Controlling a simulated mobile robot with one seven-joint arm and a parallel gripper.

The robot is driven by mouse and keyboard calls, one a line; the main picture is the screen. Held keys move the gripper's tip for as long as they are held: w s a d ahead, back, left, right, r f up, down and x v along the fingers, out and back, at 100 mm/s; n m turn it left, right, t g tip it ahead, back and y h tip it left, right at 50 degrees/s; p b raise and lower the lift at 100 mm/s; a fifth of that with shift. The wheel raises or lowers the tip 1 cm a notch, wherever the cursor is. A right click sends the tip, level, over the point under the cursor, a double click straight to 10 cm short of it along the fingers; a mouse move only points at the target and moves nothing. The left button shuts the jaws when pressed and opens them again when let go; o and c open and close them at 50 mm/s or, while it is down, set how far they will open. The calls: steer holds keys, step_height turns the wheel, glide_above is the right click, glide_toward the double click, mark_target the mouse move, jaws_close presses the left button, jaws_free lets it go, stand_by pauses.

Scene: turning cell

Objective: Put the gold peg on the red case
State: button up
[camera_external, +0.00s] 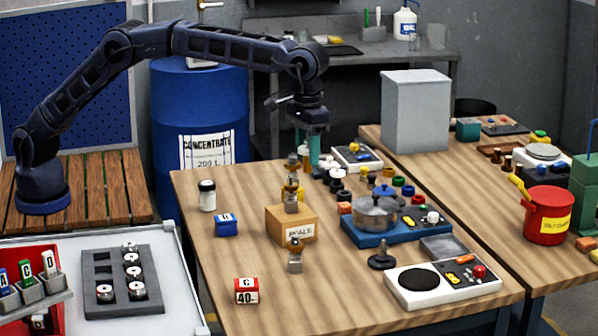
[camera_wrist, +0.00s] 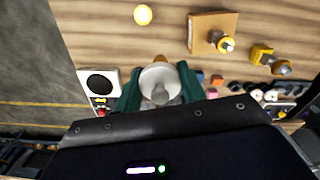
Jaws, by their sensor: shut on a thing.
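The red case (camera_external: 246,291), a small red-and-white box marked C 40, stands near the front left of the table. My gripper (camera_external: 314,160) has teal fingers and is above the back of the table, well away from the case. In the wrist view, my gripper (camera_wrist: 160,90) is shut on a pale grey, round-headed piece (camera_wrist: 160,82) with a gold end. I cannot tell whether this is the gold peg. Another brass-coloured piece (camera_external: 291,189) is on the box.
The wooden box (camera_external: 283,225) is at mid-table, with a blue case (camera_external: 227,226) and jar (camera_external: 207,195) to its left. A pot (camera_external: 375,213), dark knob (camera_external: 381,256) and black-disc scale (camera_external: 440,287) are to its right. Bare tabletop surrounds the red case.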

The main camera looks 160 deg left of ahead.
steer(key=w+d+r, duration=0.2)
steer(key=w+d, duration=1.2)
steer(key=d, duration=0.4)
glide_above(246, 283)
step_height(246, 283, down, 20)
steer(key=shift+f, duration=0.2)
steer(key=shift+s, duration=0.1)
steer(key=o, duration=1.1)
steer(key=shift+f, duration=0.1)
step_height(246, 283, up, 12)
steer(key=shift+r, duration=0.2)
